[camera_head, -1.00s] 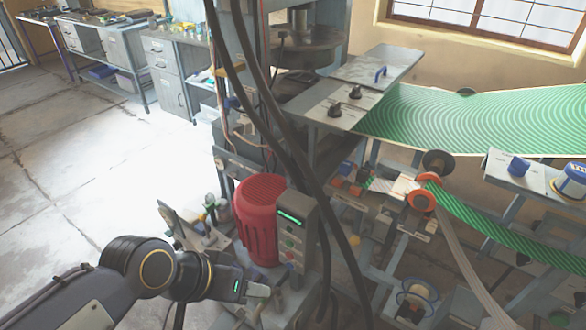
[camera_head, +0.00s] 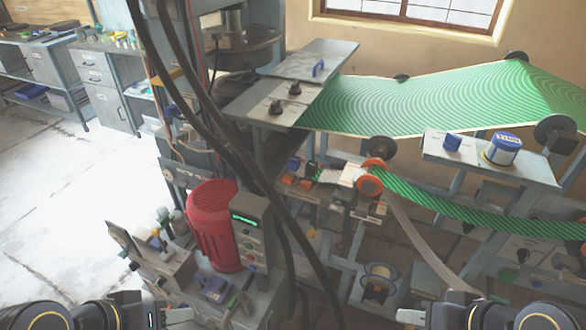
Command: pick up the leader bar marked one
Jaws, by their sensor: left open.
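I cannot make out a bar marked one; no such mark is readable in the head view. Small blocks and white pieces (camera_head: 330,175) sit on a narrow rail left of the orange-flanged roller (camera_head: 370,184), too small to identify. My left gripper (camera_head: 178,315) is at the bottom left edge, in front of the red motor, open with nothing seen in it. My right gripper (camera_head: 410,315) is at the bottom edge, below the roller and partly cut off; its jaw opening is not clear. Both grippers are well apart from the rail.
The press stands at centre left with a red motor (camera_head: 214,225), a control box (camera_head: 250,231) and thick black cables (camera_head: 235,160) hanging in front. A patterned green sheet (camera_head: 400,107) runs right. A blue-and-white spool (camera_head: 502,149) sits on a shelf. Floor is clear at left.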

